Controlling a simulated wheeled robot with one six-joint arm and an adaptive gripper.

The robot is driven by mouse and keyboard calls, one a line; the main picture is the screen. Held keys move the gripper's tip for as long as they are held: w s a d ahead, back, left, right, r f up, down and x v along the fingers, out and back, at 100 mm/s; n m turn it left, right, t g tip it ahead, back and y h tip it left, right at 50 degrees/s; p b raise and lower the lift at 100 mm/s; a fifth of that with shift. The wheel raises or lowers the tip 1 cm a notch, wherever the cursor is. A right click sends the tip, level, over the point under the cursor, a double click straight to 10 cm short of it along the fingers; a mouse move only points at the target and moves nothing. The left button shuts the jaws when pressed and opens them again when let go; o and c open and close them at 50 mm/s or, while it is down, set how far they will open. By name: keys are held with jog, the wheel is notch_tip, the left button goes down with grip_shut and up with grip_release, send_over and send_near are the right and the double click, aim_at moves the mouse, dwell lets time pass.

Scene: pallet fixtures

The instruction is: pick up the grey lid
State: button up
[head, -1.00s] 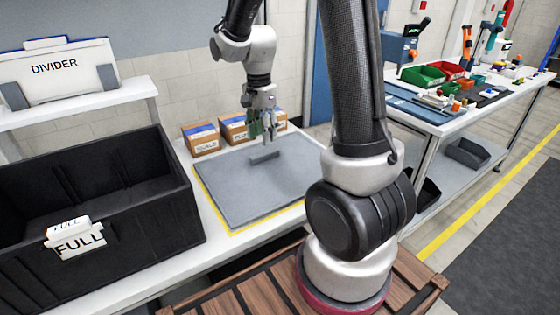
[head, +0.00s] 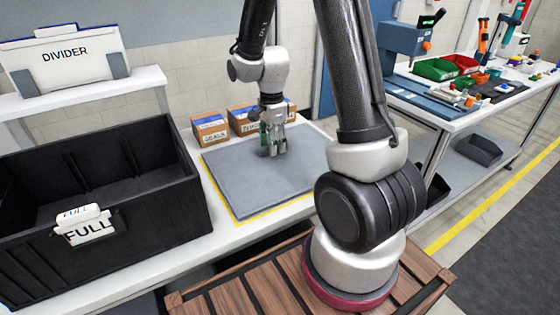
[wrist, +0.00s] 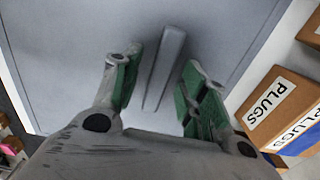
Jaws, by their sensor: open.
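The grey lid (head: 245,186) is a flat square panel lying on the white table inside a yellow outline. In the wrist view the lid (wrist: 70,50) fills most of the picture, with a raised bar handle (wrist: 165,65) on it. My gripper (head: 272,153) is over the lid in the head view and hides the handle there. In the wrist view my gripper (wrist: 155,85) is open, its green-padded fingers on either side of the handle's near end. I see a gap on each side of the handle. Whether the fingertips touch the lid cannot be told.
A black bin (head: 105,190) labelled FULL stands left of the lid. Small cardboard boxes (head: 210,129) stand just behind the lid; one labelled PLUGS (wrist: 280,105) shows at right in the wrist view.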

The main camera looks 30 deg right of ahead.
grip_shut()
dwell(0.4)
